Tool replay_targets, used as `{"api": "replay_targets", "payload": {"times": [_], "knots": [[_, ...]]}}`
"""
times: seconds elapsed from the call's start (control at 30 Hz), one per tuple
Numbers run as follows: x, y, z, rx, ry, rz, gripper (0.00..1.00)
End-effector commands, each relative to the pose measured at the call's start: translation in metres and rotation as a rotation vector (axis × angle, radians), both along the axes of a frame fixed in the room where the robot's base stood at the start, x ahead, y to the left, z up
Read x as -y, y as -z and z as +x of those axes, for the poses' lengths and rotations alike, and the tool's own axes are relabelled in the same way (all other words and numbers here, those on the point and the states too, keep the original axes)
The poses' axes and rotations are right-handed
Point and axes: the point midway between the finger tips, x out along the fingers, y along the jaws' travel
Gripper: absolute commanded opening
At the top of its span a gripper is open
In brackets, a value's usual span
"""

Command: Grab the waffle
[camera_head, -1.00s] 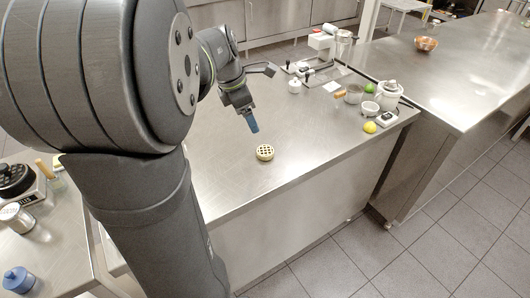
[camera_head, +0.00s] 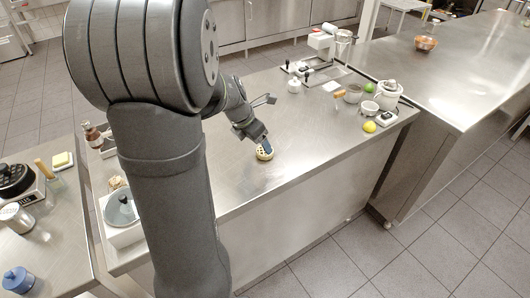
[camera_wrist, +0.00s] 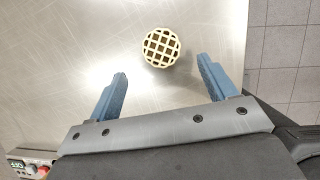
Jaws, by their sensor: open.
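The waffle (camera_wrist: 162,47) is round and pale yellow with a dark grid. It lies flat on the steel counter. In the wrist view it sits at the upper middle, beyond the fingertips and roughly between their lines. My gripper (camera_wrist: 160,78) is open and empty, with two blue fingers spread wider than the waffle. In the head view my gripper (camera_head: 265,145) is right at the waffle (camera_head: 264,154) and partly covers it. I cannot tell how high the fingers are above the counter.
The steel counter (camera_head: 300,165) is clear around the waffle. A lemon (camera_head: 370,127), a lime (camera_head: 369,88), a white jug (camera_head: 388,94) and cups stand at its right end. The counter's edge is near the waffle.

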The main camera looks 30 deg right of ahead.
Motion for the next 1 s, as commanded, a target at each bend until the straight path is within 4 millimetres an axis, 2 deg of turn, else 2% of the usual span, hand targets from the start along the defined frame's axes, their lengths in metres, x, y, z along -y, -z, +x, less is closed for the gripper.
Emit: {"api": "replay_targets", "payload": {"times": [0.17, 0.5, 0.77, 0.87, 1.0], "knots": [[0.005, 0.011, 0.0, 0.0, 0.002, 0.001, 0.77], [0.025, 0.048, 0.001, 0.0, 0.001, 0.001, 0.77], [0.026, 0.05, 0.001, 0.001, 0.001, 0.0, 0.77], [0.026, 0.05, 0.001, 0.001, 0.001, 0.0, 0.61], [0.026, 0.05, 0.001, 0.001, 0.001, 0.0, 0.34]]}}
